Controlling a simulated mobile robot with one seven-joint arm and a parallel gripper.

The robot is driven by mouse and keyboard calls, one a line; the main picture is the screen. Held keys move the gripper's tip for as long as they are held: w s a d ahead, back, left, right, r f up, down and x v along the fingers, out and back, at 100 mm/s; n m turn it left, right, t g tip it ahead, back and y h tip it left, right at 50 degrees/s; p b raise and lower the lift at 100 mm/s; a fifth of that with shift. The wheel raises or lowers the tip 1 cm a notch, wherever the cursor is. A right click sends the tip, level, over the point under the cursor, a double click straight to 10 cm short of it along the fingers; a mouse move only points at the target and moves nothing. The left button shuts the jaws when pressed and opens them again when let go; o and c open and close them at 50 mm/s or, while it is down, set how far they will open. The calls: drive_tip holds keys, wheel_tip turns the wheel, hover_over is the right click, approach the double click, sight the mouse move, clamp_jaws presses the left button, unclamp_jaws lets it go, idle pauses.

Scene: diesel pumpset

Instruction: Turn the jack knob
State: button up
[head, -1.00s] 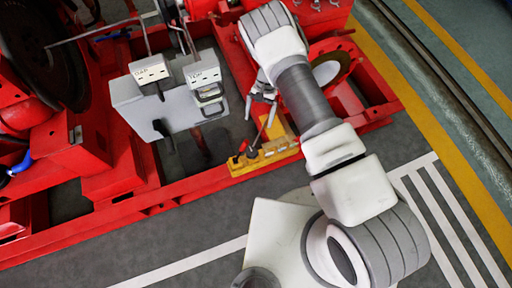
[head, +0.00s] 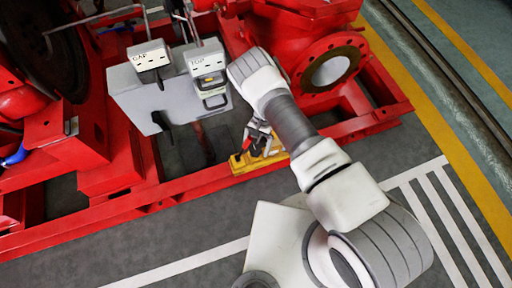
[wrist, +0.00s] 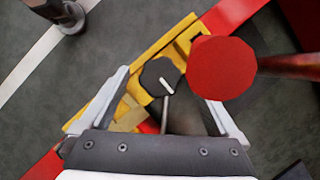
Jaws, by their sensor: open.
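The yellow jack (head: 243,166) lies along the front red rail in the head view, partly hidden by my gripper (head: 257,141). In the wrist view the yellow jack body (wrist: 180,42) carries a dark many-sided knob (wrist: 158,75) with a white line on its face. The knob shows between the two fingers of my open gripper (wrist: 165,85). Contact cannot be told. A larger red round end (wrist: 222,68) on a rod is nearer the camera and covers the right fingertip.
Red frame rails (head: 140,200) surround the jack. The grey floor in front has open room.

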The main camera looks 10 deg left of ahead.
drive_tip(key=shift+f, duration=0.1)
drive_tip(key=c, duration=1.4)
drive_tip(key=shift+o, duration=0.2)
drive_tip(key=shift+m, duration=0.3)
